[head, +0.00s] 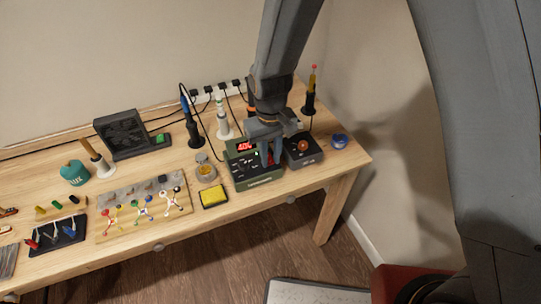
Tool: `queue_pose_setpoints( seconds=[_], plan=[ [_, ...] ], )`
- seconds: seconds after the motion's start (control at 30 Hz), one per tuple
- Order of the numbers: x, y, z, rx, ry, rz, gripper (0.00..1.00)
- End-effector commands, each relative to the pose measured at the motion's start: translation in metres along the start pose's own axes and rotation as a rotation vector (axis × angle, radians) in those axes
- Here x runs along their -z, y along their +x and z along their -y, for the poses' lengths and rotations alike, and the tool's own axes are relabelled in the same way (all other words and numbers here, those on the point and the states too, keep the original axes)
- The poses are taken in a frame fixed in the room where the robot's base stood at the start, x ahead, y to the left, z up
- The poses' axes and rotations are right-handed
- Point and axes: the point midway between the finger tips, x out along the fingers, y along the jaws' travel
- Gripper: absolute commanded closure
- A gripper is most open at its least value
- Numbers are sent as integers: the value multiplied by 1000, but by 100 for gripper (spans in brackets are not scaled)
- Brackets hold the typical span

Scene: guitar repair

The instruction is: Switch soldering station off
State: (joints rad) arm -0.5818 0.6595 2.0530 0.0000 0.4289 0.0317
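The soldering station (259,183) is a dark green box near the right end of the workbench. Its red display (244,147) is lit and shows digits that look like 400. A small green light shows on its front panel. My gripper (272,158) points down over the right part of the station and hides some of its panel. The fingers are small and dark here, and I cannot tell if they touch the panel or how far apart they are. The switch cannot be made out clearly.
Iron holders (194,133) and a power strip stand behind. A blue tin (340,140) is far right.

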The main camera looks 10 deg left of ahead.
Motion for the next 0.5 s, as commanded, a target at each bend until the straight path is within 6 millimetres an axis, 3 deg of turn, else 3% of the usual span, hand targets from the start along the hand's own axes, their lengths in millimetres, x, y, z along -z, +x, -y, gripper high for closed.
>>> queue_pose_setpoints(
  seconds=[0.03, 0.1, 0.5],
  plan=[
    [0, 0, 0, 0, 0, 0, 90],
    [0, 0, 0, 0, 0, 0, 100],
    [6, -2, 0, 0, 0, 142, 100]
  ],
)
